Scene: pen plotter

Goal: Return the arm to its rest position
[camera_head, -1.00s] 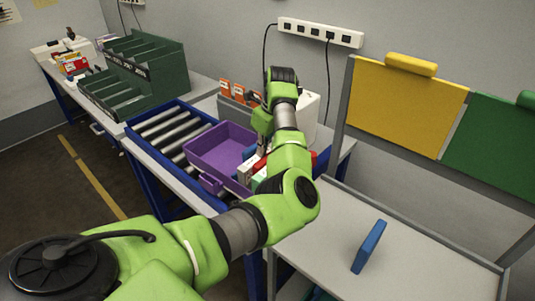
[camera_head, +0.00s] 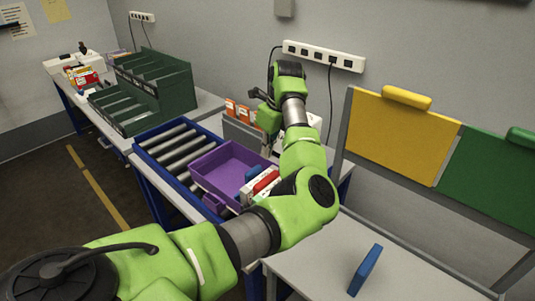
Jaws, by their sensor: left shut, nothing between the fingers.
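My left arm (camera_head: 285,200) comes in from the lower left, green with grey joints, and reaches up over the workbench. My left gripper (camera_head: 258,97) is small and dark at the far end of the arm, raised above the bench in front of the orange-fronted boxes. It is shut and empty, though its fingers are partly hidden by the wrist. My right gripper is outside the view.
A green sorting rack (camera_head: 150,90) stands at the left. A blue panel (camera_head: 366,270) stands on the grey table (camera_head: 320,255) below yellow (camera_head: 400,130) and green (camera_head: 490,175) boards.

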